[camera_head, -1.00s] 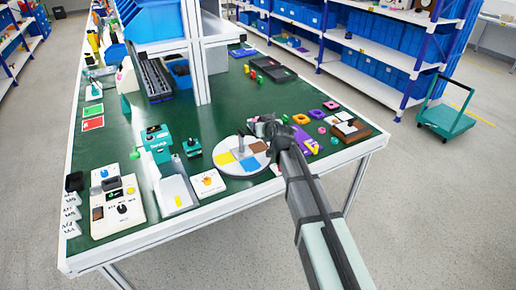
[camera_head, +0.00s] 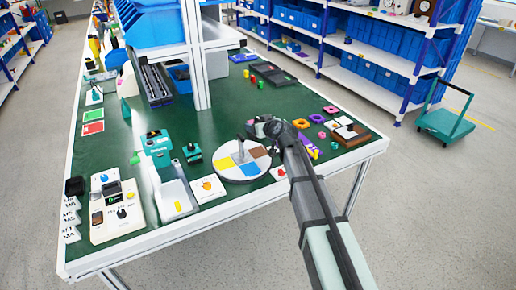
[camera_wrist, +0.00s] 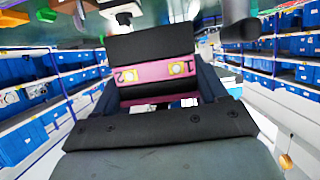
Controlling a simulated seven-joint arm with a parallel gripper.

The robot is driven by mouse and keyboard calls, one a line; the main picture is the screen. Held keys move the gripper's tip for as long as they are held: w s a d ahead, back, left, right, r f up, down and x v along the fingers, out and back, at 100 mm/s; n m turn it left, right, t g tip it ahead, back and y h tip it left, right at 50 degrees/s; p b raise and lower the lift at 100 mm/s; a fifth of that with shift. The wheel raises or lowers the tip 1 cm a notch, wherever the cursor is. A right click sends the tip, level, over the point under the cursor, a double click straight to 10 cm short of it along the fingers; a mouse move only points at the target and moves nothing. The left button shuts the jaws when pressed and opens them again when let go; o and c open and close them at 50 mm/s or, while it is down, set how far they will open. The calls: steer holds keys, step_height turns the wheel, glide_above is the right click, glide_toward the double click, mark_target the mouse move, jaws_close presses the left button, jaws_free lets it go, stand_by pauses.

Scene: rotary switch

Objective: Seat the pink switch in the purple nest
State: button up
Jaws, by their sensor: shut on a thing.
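A purple piece (camera_head: 309,145), possibly the purple nest, lies right of my wrist, partly hidden by my arm. I cannot tell its shape.
The disc (camera_head: 226,161) has yellow, blue and brown patches and an upright post. A white card (camera_head: 207,189) and teal devices (camera_head: 156,140) stand to its left. Several coloured rings and a brown box (camera_head: 352,134) are at right. The green tabletop (camera_head: 235,110) behind is mostly clear.

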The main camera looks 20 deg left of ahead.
steer(key=shift+f, duration=4.4)
steer(key=shift+f, duration=0.2)
steer(key=o, duration=1.2)
steer(key=shift+c, duration=0.2)
steer(key=v, duration=1.3)
steer(key=shift+s+d, duration=0.25)
steer(key=shift+s, duration=0.2)
